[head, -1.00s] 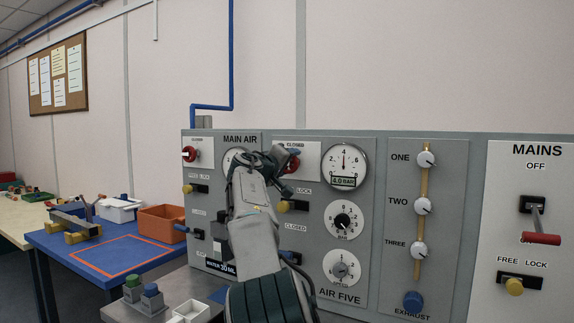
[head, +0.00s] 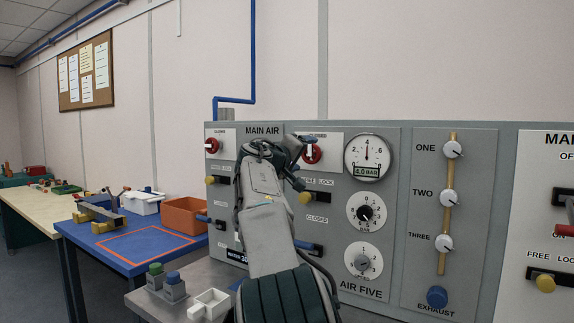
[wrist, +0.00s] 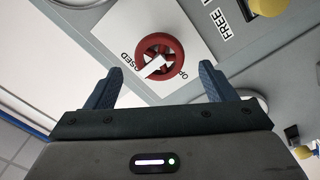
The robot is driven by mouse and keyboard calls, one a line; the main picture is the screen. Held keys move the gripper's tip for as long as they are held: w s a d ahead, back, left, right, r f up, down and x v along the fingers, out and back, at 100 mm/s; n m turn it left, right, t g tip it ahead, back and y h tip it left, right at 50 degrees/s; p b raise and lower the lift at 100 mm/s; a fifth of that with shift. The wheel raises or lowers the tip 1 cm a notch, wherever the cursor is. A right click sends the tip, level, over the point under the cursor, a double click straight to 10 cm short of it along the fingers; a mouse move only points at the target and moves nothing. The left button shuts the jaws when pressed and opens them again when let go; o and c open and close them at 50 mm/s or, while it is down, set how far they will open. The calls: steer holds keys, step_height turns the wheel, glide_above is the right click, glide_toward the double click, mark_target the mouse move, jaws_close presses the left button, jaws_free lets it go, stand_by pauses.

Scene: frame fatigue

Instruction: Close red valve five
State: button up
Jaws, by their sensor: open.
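The red valve (head: 313,154) on the AIR FIVE panel is a round red knob with a white bar, on a white plate. It also shows in the wrist view (wrist: 172,48), with partly hidden words "CLOSED" and "OPEN" around it. I cannot tell which word the bar marks. My gripper (wrist: 160,68) is open and empty. Its two blue fingers point toward the valve, one on each side in the picture, apart from it. In the head view my gripper (head: 299,160) is just left of the valve, partly hidden by my own arm.
A second red valve (head: 225,142) is on the MAIN AIR panel at left. A yellow knob (head: 306,198) sits below valve five, gauges to its right. A blue table (head: 80,230) carries an orange bin (head: 185,215). A grey bench with small blocks lies in front.

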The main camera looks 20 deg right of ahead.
steer(key=b+v, duration=0.2)
steer(key=v, duration=0.6)
steer(key=shift+s+a, duration=0.25)
steer(key=shift+s, duration=0.05)
steer(key=s+d+f+g+y+p, duration=0.3)
steer(key=s+f+y+p, duration=0.5)
steer(key=f, duration=0.3)
steer(key=s+a+f+g+y+p, duration=0.1)
steer(key=s+a+f+y+p, duration=0.1)
steer(key=s, duration=0.7)
steer(key=s+a+f+g+y+p, duration=0.2)
steer(key=s+a+f+p, duration=0.2)
steer(key=s+a+f, duration=0.3)
steer(key=s+a+f+g+y+p, duration=0.2)
steer(key=s+a+f+p, duration=0.1)
steer(key=s, duration=0.9)
step_height(320, 180, down, 3)
steer(key=shift+s+a+r+m+p, duration=0.25)
steer(key=shift+s+a+m+p, duration=0.15)
steer(key=shift+a, duration=0.45)
